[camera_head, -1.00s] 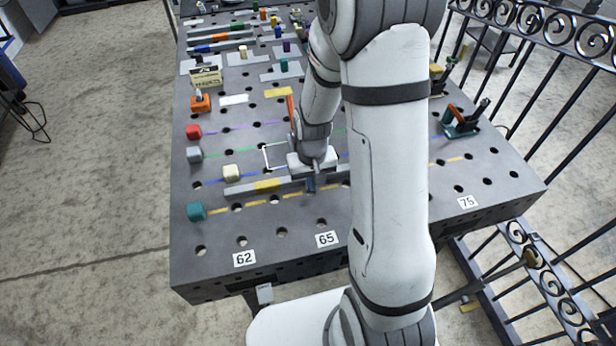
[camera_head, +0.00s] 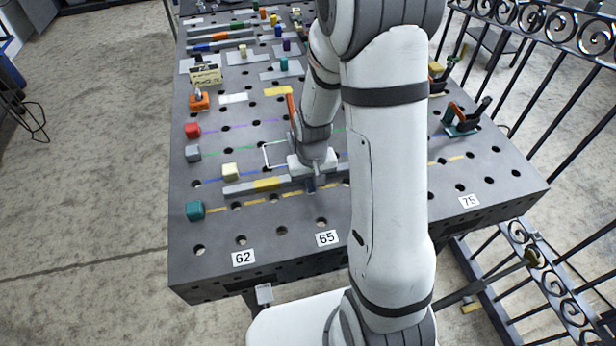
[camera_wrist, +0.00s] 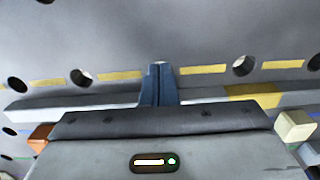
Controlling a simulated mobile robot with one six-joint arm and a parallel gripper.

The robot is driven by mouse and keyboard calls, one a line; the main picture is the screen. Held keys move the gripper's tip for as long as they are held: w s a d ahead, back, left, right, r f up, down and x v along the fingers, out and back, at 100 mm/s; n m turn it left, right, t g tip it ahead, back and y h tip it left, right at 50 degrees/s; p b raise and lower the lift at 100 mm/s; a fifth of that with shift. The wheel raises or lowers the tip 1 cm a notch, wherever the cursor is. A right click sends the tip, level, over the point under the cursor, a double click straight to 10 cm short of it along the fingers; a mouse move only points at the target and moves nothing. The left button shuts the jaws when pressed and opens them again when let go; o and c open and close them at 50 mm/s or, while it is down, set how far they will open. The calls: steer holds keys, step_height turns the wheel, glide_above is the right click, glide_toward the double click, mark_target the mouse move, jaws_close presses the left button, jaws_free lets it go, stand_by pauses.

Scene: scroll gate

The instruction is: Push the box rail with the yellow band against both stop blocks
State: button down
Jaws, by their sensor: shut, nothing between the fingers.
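The grey box rail (camera_head: 240,187) with its yellow band (camera_head: 268,183) lies across the table's near part; it also spans the wrist view (camera_wrist: 90,106). A cream block (camera_head: 231,171) stands just beyond the rail's left part, and in the wrist view (camera_wrist: 295,126) at right. An orange-brown block (camera_wrist: 40,136) shows at left there, on the same side of the rail; the arm hides it in the head view. I cannot tell whether either block touches the rail. My gripper (camera_head: 310,186) is shut and empty, pointing down, with its fingertips (camera_wrist: 159,72) at the rail's near side.
A teal block (camera_head: 195,210) stands nearer, at the left end of a dashed yellow line. Grey (camera_head: 193,153) and red (camera_head: 193,130) blocks stand farther back. An orange-and-black clamp (camera_head: 466,117) is at right. The near table strip is clear apart from holes and number labels.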

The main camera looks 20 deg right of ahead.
steer(key=shift+f, duration=0.3)
steer(key=shift+r, duration=0.25)
steer(key=shift+w, duration=0.1)
stand_by(0.5)
steer(key=shift+w, duration=2.7)
steer(key=shift+r, duration=0.1)
steer(key=shift+s+b, duration=0.35)
steer(key=shift+s, duration=0.85)
step_height(320, 180, up, 8)
steer(key=p, duration=0.5)
